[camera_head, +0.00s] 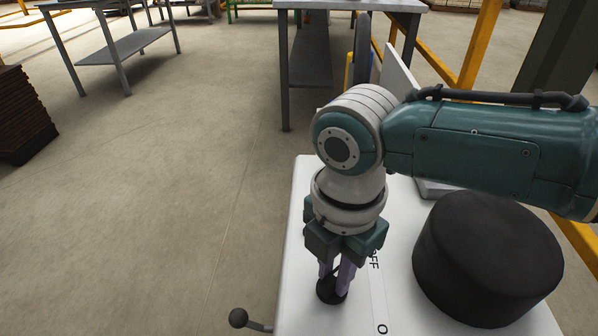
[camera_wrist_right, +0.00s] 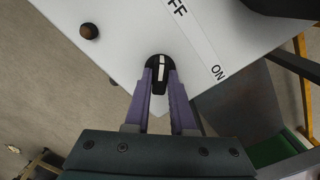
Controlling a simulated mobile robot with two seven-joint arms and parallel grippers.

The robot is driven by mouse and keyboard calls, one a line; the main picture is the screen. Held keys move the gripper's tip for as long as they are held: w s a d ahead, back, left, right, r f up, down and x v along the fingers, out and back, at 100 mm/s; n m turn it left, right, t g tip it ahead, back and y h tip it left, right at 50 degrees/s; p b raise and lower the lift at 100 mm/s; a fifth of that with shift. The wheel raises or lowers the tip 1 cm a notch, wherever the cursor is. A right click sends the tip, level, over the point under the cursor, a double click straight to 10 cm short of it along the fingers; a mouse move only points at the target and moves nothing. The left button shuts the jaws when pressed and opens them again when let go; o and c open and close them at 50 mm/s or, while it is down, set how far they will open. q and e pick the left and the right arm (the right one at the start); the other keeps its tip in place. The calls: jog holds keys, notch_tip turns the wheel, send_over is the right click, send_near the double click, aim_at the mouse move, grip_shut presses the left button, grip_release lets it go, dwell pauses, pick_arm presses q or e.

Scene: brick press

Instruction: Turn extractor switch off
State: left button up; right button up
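The extractor switch is a black round knob (camera_head: 329,291) on the white top of a machine panel (camera_head: 300,230). In the right wrist view the switch (camera_wrist_right: 160,75) has a raised handle with a white mark, lying roughly in line with my fingers. A label strip beside it (camera_wrist_right: 197,38) reads "FF" at the upper part and "ON" lower right. My right gripper (camera_head: 337,277) points down at the switch. In the wrist view its two purple fingers (camera_wrist_right: 161,80) sit close on both sides of the handle and appear closed on it. My left gripper is not in view.
A large black cylinder (camera_head: 487,258) stands on the panel to the right. A ball-ended lever (camera_head: 238,318) sticks out past the panel's left edge. A metal table (camera_head: 345,5) stands behind, near yellow posts (camera_head: 480,45). The floor on the left is open.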

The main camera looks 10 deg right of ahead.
aim_at(334, 277)
jog(key=o, duration=0.4)
jog(key=shift+o, duration=0.2)
jog(key=shift+r, duration=0.1)
notch_tip(334, 277, up, 10)
jog(key=p, duration=0.3)
